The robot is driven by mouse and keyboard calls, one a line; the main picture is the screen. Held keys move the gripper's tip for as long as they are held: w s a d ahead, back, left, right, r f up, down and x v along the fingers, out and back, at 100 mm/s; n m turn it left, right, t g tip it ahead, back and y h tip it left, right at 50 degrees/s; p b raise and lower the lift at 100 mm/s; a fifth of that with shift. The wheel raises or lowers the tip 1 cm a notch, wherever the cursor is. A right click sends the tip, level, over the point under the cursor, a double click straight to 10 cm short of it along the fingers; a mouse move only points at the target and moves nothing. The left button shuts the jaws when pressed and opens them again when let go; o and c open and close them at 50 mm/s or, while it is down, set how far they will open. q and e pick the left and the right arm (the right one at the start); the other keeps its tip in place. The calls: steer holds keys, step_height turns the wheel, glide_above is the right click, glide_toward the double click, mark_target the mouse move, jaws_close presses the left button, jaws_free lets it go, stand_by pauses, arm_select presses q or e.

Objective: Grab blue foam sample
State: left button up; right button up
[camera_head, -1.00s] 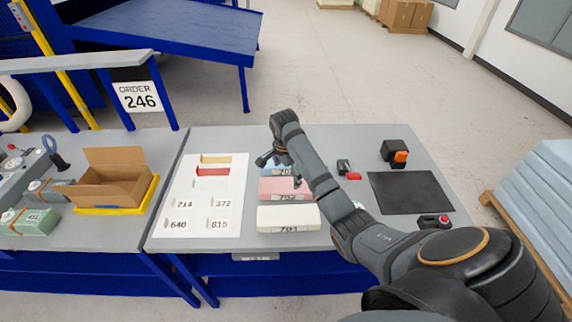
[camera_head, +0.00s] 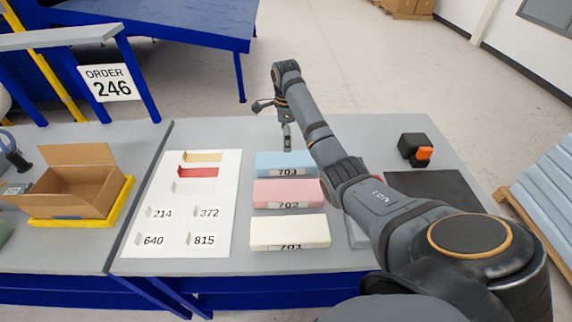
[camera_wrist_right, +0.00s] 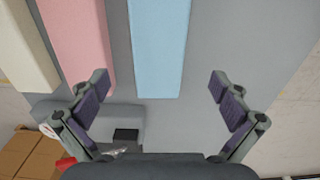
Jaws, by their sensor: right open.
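The blue foam sample (camera_head: 286,161), labelled 703, lies on the grey table as the farthest of three foam blocks. In the right wrist view the blue foam (camera_wrist_right: 159,45) lies ahead, between the lines of the two fingers and apart from both. My right gripper (camera_head: 274,118) is just beyond the blue block in the head view. In the right wrist view the right gripper (camera_wrist_right: 160,92) is open and empty, its fingers wide apart. My left gripper is not in view.
Pink block 702 (camera_head: 288,193) and cream block 701 (camera_head: 290,231) lie nearer. A white sheet (camera_head: 220,222) with numbered spots is to the left, then a cardboard box (camera_head: 75,190) in a yellow tray (camera_head: 48,221). A black-orange device (camera_head: 415,150) stands right, by a dark mat (camera_head: 430,188).

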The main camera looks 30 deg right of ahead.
steer(key=p, duration=0.1)
glide_above(286, 160)
step_height(286, 160, down, 5)
steer(key=shift+r, duration=0.1)
steer(key=shift+d+f+p, duration=0.1)
steer(key=shift+f+p, duration=0.3)
steer(key=shift+f, duration=0.15)
step_height(286, 160, down, 4)
steer(key=shift+r+p, duration=0.1)
steer(key=shift+p, duration=0.4)
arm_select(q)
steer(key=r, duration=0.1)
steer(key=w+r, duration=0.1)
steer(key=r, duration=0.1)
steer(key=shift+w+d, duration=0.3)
arm_select(e)
steer(key=shift+f, duration=0.35)
steer(key=c, duration=0.8)
